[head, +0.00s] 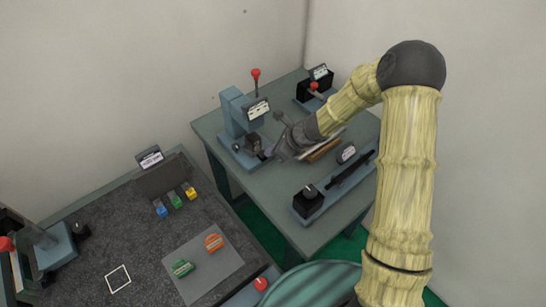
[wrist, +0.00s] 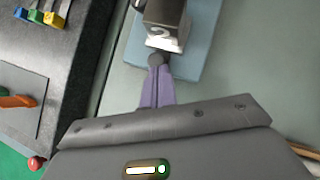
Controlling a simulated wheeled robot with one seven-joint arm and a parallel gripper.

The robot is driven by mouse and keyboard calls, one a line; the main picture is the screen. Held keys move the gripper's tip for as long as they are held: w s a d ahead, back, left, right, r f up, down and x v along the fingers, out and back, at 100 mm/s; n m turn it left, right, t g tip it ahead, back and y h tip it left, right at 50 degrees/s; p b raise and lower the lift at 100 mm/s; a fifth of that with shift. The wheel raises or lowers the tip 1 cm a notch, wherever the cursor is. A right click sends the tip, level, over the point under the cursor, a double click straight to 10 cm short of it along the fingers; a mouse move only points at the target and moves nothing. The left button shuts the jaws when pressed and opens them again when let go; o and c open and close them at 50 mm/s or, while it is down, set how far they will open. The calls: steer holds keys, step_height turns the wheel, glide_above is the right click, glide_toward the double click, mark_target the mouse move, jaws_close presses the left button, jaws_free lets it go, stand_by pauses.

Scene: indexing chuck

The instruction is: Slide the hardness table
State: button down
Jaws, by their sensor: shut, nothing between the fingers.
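The blue-grey tester (head: 233,110) with an upright column, a display label and a red-knobbed lever stands on the grey-green workbench. A dark block with a pale lower face (wrist: 165,28), seemingly the table, sits on its blue base (wrist: 206,30); it also shows in the head view (head: 253,143). A dark round knob (wrist: 158,59) is at the block's near side. My gripper (wrist: 157,70) is shut, its purple fingertips at the knob, touching or nearly so. In the head view my gripper (head: 268,154) is beside the tester's base, partly hidden by my wrist.
A black device (head: 314,87) with a red knob stands at the back. A blue base with a black dial and bar (head: 309,200) is at the front right. A brown wooden piece (head: 322,151) lies behind my wrist. Coloured blocks (head: 176,201) sit on the left bench.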

steer(key=shift+a, duration=0.1)
stand_by(0.4)
steer(key=shift+d+r, duration=0.1)
steer(key=shift+d, duration=0.55)
steer(key=d, duration=0.3)
steer(key=shift+s+d+r, duration=0.1)
steer(key=shift+s+r, duration=0.25)
steer(key=v, duration=0.9)
steer(key=shift+s+r, duration=0.25)
steer(key=shift+r, duration=0.05)
steer(key=shift+s, duration=0.1)
